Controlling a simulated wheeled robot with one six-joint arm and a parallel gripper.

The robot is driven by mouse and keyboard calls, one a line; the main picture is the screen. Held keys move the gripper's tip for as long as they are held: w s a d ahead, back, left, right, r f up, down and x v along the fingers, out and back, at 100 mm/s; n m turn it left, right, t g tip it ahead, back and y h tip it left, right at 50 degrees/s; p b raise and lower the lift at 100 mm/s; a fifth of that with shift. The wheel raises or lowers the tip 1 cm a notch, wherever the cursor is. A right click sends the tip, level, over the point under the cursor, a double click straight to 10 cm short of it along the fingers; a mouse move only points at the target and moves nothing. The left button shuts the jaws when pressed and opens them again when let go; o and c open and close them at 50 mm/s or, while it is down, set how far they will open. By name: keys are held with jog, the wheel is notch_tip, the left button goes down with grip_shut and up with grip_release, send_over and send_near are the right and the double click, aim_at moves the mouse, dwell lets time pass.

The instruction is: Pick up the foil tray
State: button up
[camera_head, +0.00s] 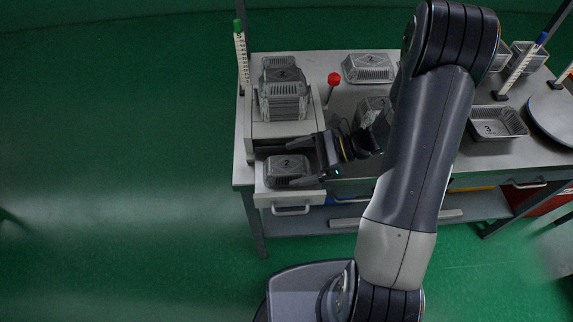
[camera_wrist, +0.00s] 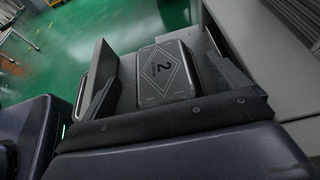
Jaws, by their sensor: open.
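A grey foil tray (camera_head: 287,170) marked "2" lies in the pulled-out drawer (camera_head: 262,188) at the table's left front. In the wrist view the tray (camera_wrist: 167,72) shows its face with a diamond outline and the "2". My gripper (camera_head: 291,164) reaches in from the right. Its two fingers are spread, one on the far side of the tray and one on the near side. In the wrist view the open fingers (camera_wrist: 166,88) flank the tray. I cannot tell whether either finger touches it.
A stack of foil trays (camera_head: 283,100) stands on the unit above the drawer. Another tray (camera_head: 368,68) lies at the back, and a tray marked "3" (camera_head: 498,123) sits to the right. A red-topped post (camera_head: 334,79) and a green-capped upright (camera_head: 240,50) stand nearby.

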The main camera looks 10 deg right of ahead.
aim_at(288, 164)
jog(key=shift+x, duration=1.6)
jog(key=shift+r, duration=0.1)
jog(key=c, duration=1.1)
jog(key=shift+o, duration=0.2)
